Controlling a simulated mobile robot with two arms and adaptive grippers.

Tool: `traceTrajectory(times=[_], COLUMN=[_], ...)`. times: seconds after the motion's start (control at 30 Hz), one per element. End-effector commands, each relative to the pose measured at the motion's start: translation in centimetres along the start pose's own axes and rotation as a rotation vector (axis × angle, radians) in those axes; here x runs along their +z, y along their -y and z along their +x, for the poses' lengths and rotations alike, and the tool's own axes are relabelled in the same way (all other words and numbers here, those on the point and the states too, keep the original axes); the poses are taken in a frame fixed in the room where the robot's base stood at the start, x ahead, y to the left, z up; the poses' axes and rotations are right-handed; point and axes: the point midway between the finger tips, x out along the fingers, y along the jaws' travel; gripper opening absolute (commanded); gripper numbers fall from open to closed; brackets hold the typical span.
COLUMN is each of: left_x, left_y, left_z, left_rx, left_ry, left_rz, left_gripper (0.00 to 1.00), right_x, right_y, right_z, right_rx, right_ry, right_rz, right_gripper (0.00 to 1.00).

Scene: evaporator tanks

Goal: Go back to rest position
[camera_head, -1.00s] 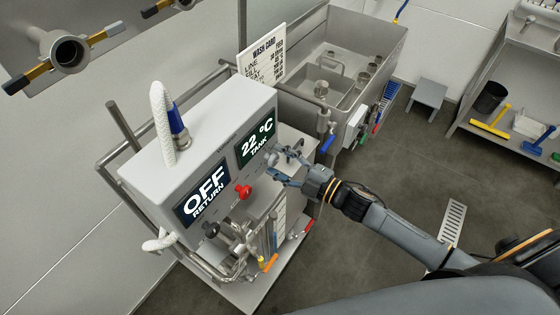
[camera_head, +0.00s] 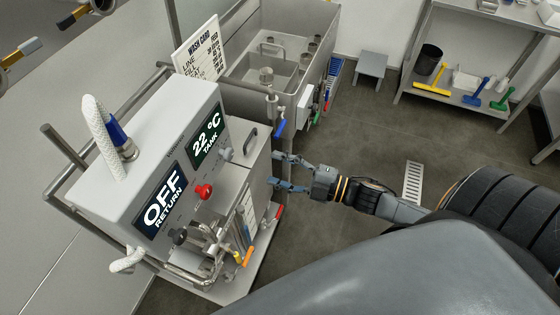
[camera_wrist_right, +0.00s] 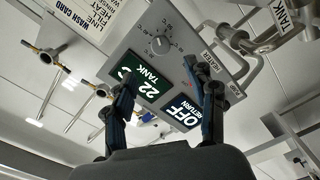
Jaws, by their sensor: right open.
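My right gripper (camera_head: 284,171) is open and empty in the head view. It is at the right of the control box (camera_head: 150,150), apart from its front panel. In the right wrist view its two fingers (camera_wrist_right: 165,100) stand apart, with the panel beyond them. The panel shows a "22 °C TANK" display (camera_head: 207,137) and an "OFF RETURN" display (camera_head: 162,201). A red knob (camera_head: 204,191) and a dark knob (camera_head: 180,237) sit below the displays. A grey knob (camera_head: 226,154) is below the tank display. My left gripper is not in view.
A steel sink tank (camera_head: 285,60) stands behind the box, with a wash card (camera_head: 200,52) beside it. A small stool (camera_head: 371,65) and a shelf (camera_head: 450,90) with a black bucket (camera_head: 428,60) are farther back. A floor drain (camera_head: 412,183) lies in open floor.

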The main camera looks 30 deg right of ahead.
Motion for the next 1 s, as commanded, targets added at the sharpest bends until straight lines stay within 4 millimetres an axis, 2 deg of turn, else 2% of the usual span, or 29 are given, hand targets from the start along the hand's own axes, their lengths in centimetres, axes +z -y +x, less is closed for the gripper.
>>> traceTrajectory(times=[0.47,0.53,0.6,0.67,0.77,0.8,0.87,0.9,0.97,1.0], left_x=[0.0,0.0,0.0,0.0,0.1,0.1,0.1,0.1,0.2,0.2], left_y=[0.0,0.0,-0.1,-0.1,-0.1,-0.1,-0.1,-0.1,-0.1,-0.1], left_z=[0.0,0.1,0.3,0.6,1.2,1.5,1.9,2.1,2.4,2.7], left_rx=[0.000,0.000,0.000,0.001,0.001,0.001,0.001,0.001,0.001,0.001], left_ry=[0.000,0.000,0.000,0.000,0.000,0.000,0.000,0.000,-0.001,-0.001], left_rz=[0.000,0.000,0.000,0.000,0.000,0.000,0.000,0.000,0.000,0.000], left_gripper=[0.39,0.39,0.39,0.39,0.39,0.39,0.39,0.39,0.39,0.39], right_x=[0.1,0.6,2.1,4.2,9.0,10.9,13.6,15.1,16.9,17.8], right_y=[0.0,0.4,1.4,3.1,7.5,9.7,13.3,15.7,19.6,22.2], right_z=[0.0,-0.1,-0.3,-0.8,-2.3,-3.2,-4.8,-5.9,-7.7,-9.0], right_rx=[0.000,-0.002,-0.006,-0.013,-0.034,-0.044,-0.061,-0.073,-0.095,-0.109], right_ry=[0.001,0.016,0.059,0.124,0.281,0.354,0.464,0.534,0.639,0.708], right_rz=[0.000,0.009,0.037,0.077,0.182,0.232,0.312,0.365,0.445,0.500], right_gripper=[0.56,0.56,0.56,0.56,0.56,0.56,0.56,0.56,0.56,0.56])
